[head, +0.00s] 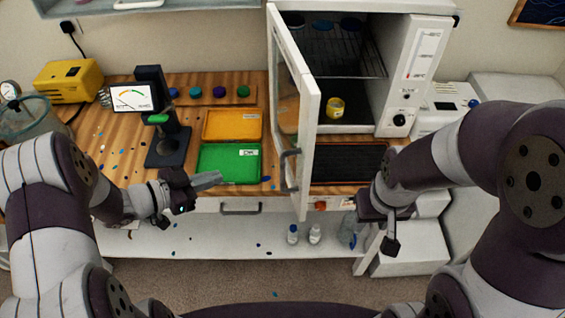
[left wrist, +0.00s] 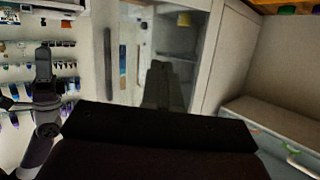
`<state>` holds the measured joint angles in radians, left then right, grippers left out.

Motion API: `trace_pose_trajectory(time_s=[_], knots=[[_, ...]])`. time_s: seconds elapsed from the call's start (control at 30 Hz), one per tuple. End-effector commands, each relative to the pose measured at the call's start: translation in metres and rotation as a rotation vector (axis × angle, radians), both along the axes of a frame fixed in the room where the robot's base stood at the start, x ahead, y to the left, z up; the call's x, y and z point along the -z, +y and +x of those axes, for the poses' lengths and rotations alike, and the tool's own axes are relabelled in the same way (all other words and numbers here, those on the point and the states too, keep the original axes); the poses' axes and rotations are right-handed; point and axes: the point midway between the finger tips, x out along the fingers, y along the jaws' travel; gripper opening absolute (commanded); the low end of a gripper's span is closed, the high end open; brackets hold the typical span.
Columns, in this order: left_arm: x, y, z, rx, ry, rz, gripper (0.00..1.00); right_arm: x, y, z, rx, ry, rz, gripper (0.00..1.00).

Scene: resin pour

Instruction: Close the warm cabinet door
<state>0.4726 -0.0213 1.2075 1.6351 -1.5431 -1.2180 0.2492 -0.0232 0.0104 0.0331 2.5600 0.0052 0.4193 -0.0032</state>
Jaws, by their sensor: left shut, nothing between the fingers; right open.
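The white warm cabinet (head: 418,60) stands at the back right of the bench. Its door (head: 309,125) is open and swung out towards me, with a glass pane and a dark handle (head: 290,165). A yellow cup (head: 335,108) stands inside the cabinet. My left gripper (head: 207,181) is shut and empty, left of the door and apart from it, above the green tray's front edge. In the left wrist view its shut fingers (left wrist: 163,85) show in front of a pale panel with a dark bar. My right gripper (head: 376,226) is open and empty, right of the door and below the cabinet.
A green tray (head: 205,165) and an orange tray (head: 232,112) lie left of the door. A dark stand with a gauge (head: 165,145) is further left. A dark mat (head: 350,177) lies before the cabinet. Small bottles (head: 292,234) stand on the lower shelf.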

Motion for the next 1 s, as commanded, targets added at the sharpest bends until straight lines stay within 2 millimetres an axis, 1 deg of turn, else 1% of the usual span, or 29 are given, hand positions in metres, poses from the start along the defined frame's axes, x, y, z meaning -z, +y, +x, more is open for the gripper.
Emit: trace_pose_trajectory(time_s=[0.03,0.1,0.2,0.23,0.37,0.47,0.8,0.9,1.0], knots=[[-0.010,-0.017,-0.016,0.124,-0.027,-0.089,0.00,0.003,0.000,0.000,0.000,0.001,0.000,0.43],[-0.034,-0.030,-0.038,0.272,-0.053,-0.201,0.00,0.003,0.000,0.000,0.000,0.001,0.000,0.43],[-0.054,-0.037,-0.055,0.365,-0.056,-0.302,0.00,0.003,0.000,0.000,0.000,0.001,0.000,0.43],[-0.058,-0.038,-0.056,0.372,-0.057,-0.321,0.00,0.003,0.000,0.000,0.000,0.001,0.000,0.43],[-0.063,-0.050,-0.054,0.377,-0.051,-0.338,0.00,-0.003,0.000,0.000,0.000,0.001,0.000,0.43],[-0.064,-0.068,-0.051,0.378,-0.050,-0.338,0.00,-0.011,0.000,0.000,0.000,0.001,0.000,0.43],[-0.064,-0.140,-0.035,0.376,-0.051,-0.336,0.00,-0.034,0.000,0.000,0.000,0.000,0.000,0.43],[-0.064,-0.156,-0.031,0.375,-0.051,-0.335,0.00,-0.040,0.000,0.000,0.000,0.000,0.000,0.43],[-0.063,-0.166,-0.027,0.373,-0.053,-0.335,0.00,-0.044,0.000,0.000,0.000,0.001,0.000,0.43]])
